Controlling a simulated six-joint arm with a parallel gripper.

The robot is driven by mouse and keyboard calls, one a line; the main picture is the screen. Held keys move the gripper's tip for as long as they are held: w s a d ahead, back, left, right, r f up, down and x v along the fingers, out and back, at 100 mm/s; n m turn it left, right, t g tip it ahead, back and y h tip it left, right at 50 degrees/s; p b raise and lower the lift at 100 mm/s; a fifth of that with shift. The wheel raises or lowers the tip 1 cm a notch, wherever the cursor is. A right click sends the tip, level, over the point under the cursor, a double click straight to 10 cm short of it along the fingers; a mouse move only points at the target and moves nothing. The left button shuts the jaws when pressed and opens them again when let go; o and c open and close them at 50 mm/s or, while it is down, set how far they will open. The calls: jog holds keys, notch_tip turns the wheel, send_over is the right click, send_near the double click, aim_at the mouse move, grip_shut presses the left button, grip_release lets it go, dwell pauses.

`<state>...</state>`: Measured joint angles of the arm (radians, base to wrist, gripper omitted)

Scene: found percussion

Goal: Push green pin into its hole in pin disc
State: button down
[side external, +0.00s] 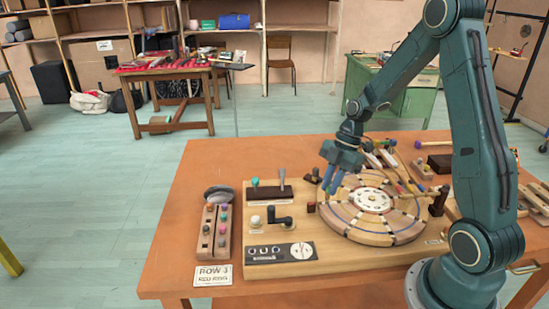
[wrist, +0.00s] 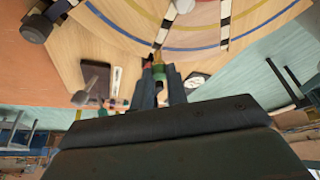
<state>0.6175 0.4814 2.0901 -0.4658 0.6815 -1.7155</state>
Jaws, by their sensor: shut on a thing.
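The pin disc (side external: 347,218) is a large round wooden disc with coloured rings, dark radial strips and a white hub; it lies on a wooden board. It also fills the top of the wrist view (wrist: 200,30). My gripper (side external: 331,187) points down at the disc's far left edge in the side view. In the wrist view my gripper (wrist: 159,78) is shut on the green pin (wrist: 159,74), of which a green part shows between the fingers. The pin's lower tip and its hole are hard to make out, so I cannot tell whether they touch.
A rack of coloured pegs (side external: 209,235) and a label card (side external: 213,275) stand at the left. A lever block (side external: 270,193), a dark crank (side external: 282,219) and a dial panel (side external: 281,252) lie left of the disc. Small parts crowd the disc's far side.

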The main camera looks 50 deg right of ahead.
jog(key=shift+f, duration=1.5)
dwell(1.5)
jog(key=c, duration=1.3)
grip_release()
jog(key=shift+r, duration=0.1)
jog(key=v, duration=1.3)
jog(key=shift+d+r, duration=0.1)
jog(key=shift+r, duration=0.2)
